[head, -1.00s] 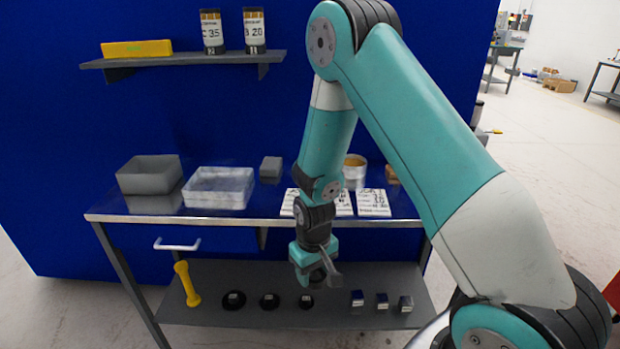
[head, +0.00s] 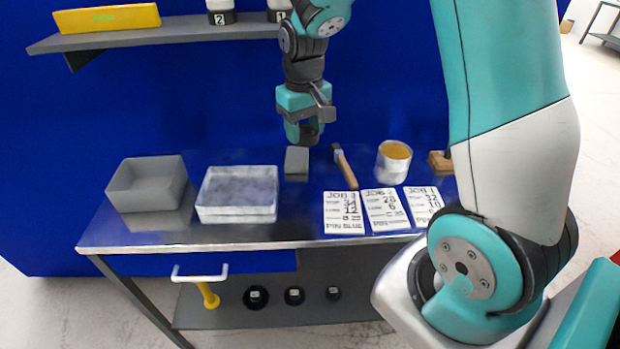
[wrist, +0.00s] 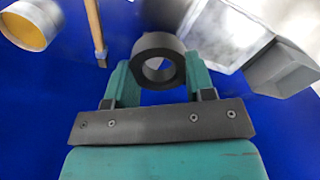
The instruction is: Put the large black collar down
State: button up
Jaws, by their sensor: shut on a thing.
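My gripper (head: 302,132) is up over the back of the metal table in the head view, pointing down. It is shut on a black collar (head: 311,131), a thick dark ring. In the wrist view the collar (wrist: 160,43) sits between the two green fingers, with its hole facing the camera. No size label shows on it. The collar is in the air, above and near a small grey block (head: 296,165). Other black collars (head: 256,297) lie on the lower shelf (head: 225,317).
On the table (head: 150,232) stand a grey bin (head: 148,185), a white tray (head: 237,213), a brush-like tool (head: 346,168), a can (head: 392,162) and job cards (head: 383,209). A wall shelf (head: 170,33) hangs above.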

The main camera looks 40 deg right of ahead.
aim_at(305, 200)
notch_tip(305, 200, down, 18)
jog(key=shift+a+f+p, duration=0.1)
jog(key=shift+p, duration=0.8)
jog(key=shift+f, duration=0.1)
jog(key=shift+f, duration=0.15)
jog(key=o, duration=1)
